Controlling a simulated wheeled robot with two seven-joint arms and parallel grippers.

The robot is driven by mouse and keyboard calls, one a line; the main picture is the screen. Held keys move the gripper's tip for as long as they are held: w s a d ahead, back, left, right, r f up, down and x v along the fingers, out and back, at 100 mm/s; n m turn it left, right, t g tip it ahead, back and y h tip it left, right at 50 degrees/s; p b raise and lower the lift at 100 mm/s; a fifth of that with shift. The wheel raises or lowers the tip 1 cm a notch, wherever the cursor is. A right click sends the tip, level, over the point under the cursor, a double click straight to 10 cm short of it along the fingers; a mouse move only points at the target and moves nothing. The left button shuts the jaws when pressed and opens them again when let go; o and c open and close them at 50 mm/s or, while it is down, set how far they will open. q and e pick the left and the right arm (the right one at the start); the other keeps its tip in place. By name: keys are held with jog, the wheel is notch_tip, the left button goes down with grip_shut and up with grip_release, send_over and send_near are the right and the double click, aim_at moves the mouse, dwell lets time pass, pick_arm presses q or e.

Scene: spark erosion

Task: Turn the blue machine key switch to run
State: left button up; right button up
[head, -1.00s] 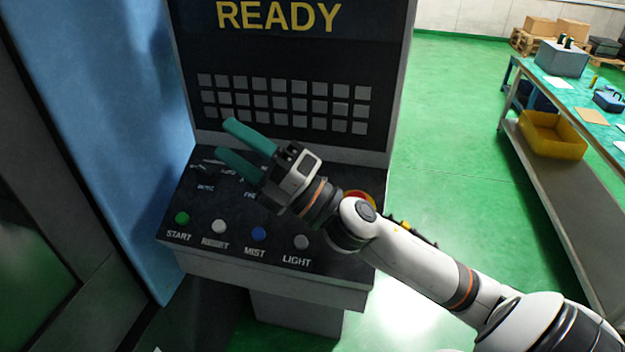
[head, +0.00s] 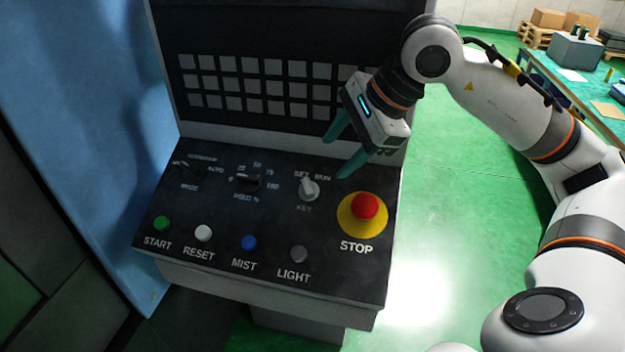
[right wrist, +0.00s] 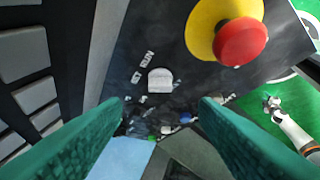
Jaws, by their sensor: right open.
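The key switch (head: 309,188) is a small pale knob on the sloping black panel, with SET and RUN printed above it and KEY below. Its handle looks turned towards SET, though it is too small to be sure. It also shows in the right wrist view (right wrist: 160,80), ahead of and between my fingers. My right gripper (head: 333,157) is open and empty, with teal fingers above and behind the key switch, not touching it. At the right of the right wrist view, a small white arm end (right wrist: 270,103) looks like my left one; its fingers cannot be made out.
The red STOP button (head: 366,206) on its yellow base stands just right of the key switch. Two black dials (head: 248,183) sit to the left, and START, RESET, MIST and LIGHT buttons (head: 249,242) line the front. The upright screen panel (head: 270,118) rises behind.

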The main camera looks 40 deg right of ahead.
aim_at(310, 185)
jog(key=p+x, duration=0.1)
jog(key=x, duration=0.9)
jog(key=shift+p, duration=0.3)
jog(key=shift+s, duration=0.1)
jog(key=c, duration=0.9)
